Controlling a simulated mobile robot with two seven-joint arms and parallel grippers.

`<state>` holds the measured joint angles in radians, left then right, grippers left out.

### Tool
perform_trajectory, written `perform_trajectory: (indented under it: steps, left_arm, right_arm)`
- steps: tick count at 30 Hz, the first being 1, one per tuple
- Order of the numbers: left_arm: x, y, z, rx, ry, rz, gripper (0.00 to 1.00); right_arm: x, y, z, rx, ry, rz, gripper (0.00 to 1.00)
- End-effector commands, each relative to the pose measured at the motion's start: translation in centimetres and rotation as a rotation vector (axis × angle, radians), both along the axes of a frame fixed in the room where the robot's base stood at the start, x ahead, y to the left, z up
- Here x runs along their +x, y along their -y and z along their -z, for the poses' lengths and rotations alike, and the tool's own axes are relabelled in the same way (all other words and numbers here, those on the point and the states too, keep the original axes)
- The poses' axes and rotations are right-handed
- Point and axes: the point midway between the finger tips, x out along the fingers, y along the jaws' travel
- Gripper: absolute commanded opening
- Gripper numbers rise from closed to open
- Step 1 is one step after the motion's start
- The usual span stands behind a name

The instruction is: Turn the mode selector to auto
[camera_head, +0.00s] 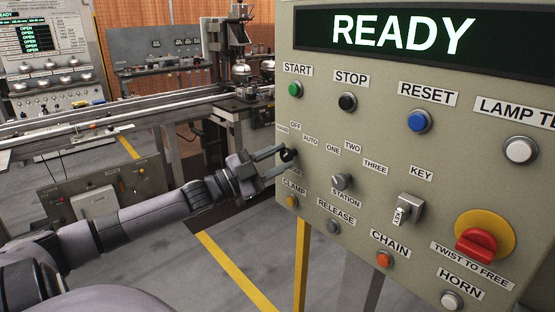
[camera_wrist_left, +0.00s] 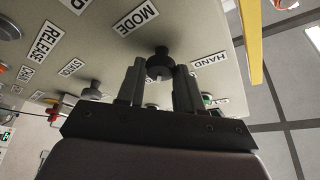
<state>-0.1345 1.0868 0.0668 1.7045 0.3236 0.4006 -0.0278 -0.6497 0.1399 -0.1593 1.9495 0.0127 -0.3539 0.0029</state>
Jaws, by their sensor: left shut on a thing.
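The mode selector (camera_head: 289,155) is a small black knob at the left edge of the control panel (camera_head: 440,145), below the labels HAND, OFF and AUTO (camera_head: 310,140). My left gripper (camera_head: 284,155) reaches it from the left and is shut on it. In the left wrist view, where the panel appears upside down, the black mode selector (camera_wrist_left: 160,60) sits between the fingertips of my left gripper (camera_wrist_left: 160,72), near the MODE and HAND labels. The fingers hide part of the knob, and I cannot tell which position it points to. My right gripper is not in view.
The station selector (camera_head: 342,181) is close to the right of my left gripper. The clamp button (camera_head: 292,201) is just below it, the green start button (camera_head: 295,89) above. A key switch (camera_head: 409,208) and a red twist-to-free knob (camera_head: 478,246) are farther right. A conveyor (camera_head: 120,115) runs behind.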

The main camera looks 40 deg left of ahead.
Motion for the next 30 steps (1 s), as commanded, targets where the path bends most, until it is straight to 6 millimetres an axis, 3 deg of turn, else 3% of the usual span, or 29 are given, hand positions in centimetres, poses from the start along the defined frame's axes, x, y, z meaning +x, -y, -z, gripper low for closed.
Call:
perform_trajectory:
  steps: [1, 3, 16, 30]
  left_arm:
    - [0.0, 0.0, 0.1, 0.0, -0.001, 0.001, 0.39]
    - [0.0, 0.0, 0.1, 0.0, -0.001, 0.001, 0.6]
    - [-0.4, -0.1, 0.2, -0.002, -0.002, 0.001, 0.6]
    - [-4.1, -1.6, 1.4, -0.002, -0.003, 0.0, 0.6]
  right_arm:
    - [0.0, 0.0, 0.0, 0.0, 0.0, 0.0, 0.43]
    - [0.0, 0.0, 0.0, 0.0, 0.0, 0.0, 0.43]
    - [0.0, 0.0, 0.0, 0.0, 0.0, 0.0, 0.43]
    - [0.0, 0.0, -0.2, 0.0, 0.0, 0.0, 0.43]
